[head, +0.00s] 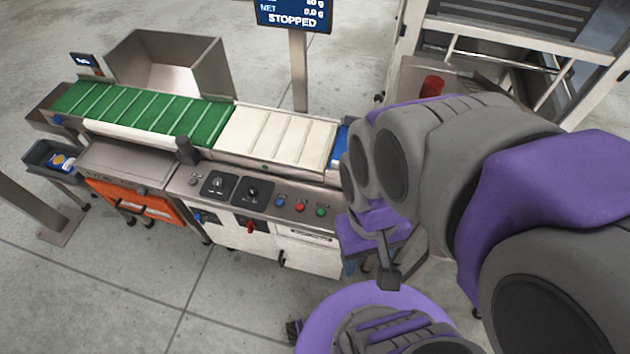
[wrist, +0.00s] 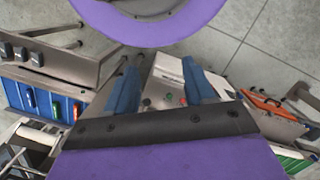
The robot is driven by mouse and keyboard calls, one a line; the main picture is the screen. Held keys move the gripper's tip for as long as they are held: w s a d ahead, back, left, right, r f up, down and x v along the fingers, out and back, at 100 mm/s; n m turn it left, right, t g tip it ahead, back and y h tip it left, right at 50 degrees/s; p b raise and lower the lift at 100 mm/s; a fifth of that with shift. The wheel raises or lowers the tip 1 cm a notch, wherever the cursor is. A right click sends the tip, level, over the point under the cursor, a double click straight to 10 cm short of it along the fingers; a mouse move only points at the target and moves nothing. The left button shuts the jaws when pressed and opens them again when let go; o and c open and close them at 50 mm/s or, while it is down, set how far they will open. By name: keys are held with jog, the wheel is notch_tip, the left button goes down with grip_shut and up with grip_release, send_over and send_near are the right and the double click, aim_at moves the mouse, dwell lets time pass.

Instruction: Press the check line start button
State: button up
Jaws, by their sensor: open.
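The check line stands left of centre in the head view. Its sloping front panel (head: 228,199) carries a blue button (head: 280,201), a red button (head: 300,207) and a green button (head: 320,211) near its right end; their labels are too small to read. The display (head: 291,12) above reads STOPPED. My arm reaches in from the right, to the right of the green button, and touches none of the three. In the wrist view my gripper (wrist: 160,66) is open, its two blue fingers apart and empty. A small red spot and a green spot show between them; I cannot tell whether they are these buttons.
Two dark dials (head: 217,187) sit left of the buttons, above a red knob (head: 250,228). The green belt (head: 145,113) and white belt (head: 278,136) run behind the panel. An orange drawer (head: 135,203) sits lower left. The floor (head: 190,290) in front is clear.

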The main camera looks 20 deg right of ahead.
grip_shut()
dwell(1.5)
